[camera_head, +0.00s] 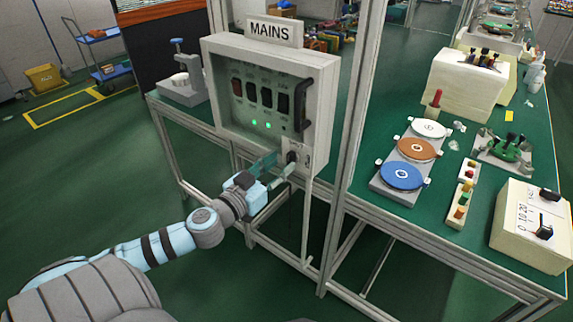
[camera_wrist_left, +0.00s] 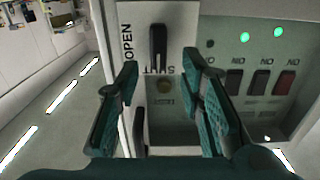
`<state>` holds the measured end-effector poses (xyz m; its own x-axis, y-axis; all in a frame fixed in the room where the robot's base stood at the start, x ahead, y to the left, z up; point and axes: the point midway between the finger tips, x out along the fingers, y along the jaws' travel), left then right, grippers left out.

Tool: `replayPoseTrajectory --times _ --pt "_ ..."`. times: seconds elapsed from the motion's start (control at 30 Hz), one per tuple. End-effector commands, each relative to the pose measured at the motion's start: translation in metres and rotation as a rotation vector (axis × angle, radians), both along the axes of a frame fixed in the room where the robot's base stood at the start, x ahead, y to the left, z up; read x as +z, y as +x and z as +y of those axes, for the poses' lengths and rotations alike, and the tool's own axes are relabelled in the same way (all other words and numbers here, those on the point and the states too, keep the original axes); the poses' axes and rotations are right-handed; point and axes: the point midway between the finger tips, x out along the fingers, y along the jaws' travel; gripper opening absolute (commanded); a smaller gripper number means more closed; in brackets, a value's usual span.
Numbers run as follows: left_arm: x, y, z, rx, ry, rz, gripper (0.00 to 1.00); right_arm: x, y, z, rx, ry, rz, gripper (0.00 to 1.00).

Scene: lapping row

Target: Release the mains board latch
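The mains board (camera_head: 222,58) is a pale box under a MAINS sign, with a black bar handle (camera_head: 303,104) on its right side. At its lower right is a plate with a dark latch knob (camera_head: 291,156). The left wrist view shows the latch as a black lever (camera_wrist_left: 158,46), standing vertical in the picture by the words OPEN and SHUT. Contact cannot be told. My right gripper is out of view.
The board has a row of rocker switches (camera_head: 266,97) and two lit green lamps (camera_head: 260,124). A metal frame post (camera_head: 352,120) stands right of it. Further right is a green bench (camera_head: 400,210) with coloured discs and boxes.

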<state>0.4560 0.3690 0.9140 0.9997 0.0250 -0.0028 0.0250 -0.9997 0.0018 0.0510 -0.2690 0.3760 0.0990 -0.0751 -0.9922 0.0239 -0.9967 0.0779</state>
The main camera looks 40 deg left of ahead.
Motion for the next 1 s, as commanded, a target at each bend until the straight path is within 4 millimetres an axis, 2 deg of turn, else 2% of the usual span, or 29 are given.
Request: replayPoseTrajectory --times 0.03,0.2,0.57,0.7,0.8,1.0 --pt "0.005 0.011 -0.001 -0.003 -0.01 -0.011 0.35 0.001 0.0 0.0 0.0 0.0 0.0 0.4" --pt "0.004 0.031 0.0 -0.001 -0.003 -0.002 0.35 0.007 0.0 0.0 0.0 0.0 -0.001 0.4" --pt "0.003 0.037 0.0 -0.004 0.001 -0.002 0.35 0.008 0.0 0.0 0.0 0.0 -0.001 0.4" --pt "0.003 0.037 0.0 -0.004 0.001 -0.002 0.13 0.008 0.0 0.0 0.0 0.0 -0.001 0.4" --pt "0.003 0.037 0.0 -0.004 0.001 -0.002 0.0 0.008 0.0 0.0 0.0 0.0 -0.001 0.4" --pt "0.003 0.037 0.0 -0.004 0.004 -0.002 0.0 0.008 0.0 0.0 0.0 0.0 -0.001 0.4"
